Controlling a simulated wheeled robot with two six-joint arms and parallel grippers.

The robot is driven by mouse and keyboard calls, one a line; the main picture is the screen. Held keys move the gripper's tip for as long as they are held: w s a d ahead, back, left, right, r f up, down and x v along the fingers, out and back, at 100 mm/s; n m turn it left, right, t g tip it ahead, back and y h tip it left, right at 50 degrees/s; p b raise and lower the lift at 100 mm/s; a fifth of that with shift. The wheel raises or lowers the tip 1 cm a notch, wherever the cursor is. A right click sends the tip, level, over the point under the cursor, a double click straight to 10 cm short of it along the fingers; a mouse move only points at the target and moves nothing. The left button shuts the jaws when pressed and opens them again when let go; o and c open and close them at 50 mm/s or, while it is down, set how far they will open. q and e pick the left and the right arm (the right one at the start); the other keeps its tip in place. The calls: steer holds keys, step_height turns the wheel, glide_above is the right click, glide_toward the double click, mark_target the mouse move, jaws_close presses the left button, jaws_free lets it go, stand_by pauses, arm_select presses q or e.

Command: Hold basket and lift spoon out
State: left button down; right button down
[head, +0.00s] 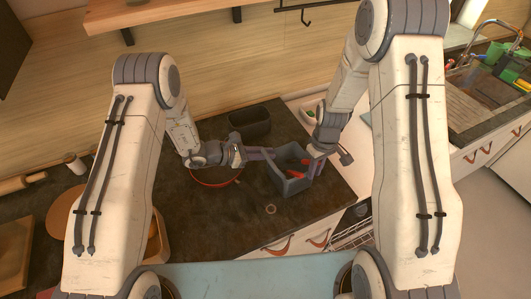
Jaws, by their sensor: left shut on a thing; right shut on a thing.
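A grey open-topped basket (292,187) stands near the front of the dark counter, between my two grippers. My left gripper (262,154) reaches in from the left and is shut on the basket's left rim. My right gripper (312,155) is over the basket's right side, pointing down, shut on a small red thing that looks like the spoon (299,171). Most of the spoon is hidden by the basket wall and the gripper. I cannot tell whether it touches the basket floor.
A dark bin (249,121) stands behind the basket. A round thing with a red-orange rim (214,184) lies to the left, partly under my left arm. A small ring (270,209) lies in front. The sink (487,100) is far right.

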steer(key=shift+r, duration=5.6)
arm_select(q)
steer(key=c, duration=0.8)
jaws_free()
steer(key=v, duration=1.2)
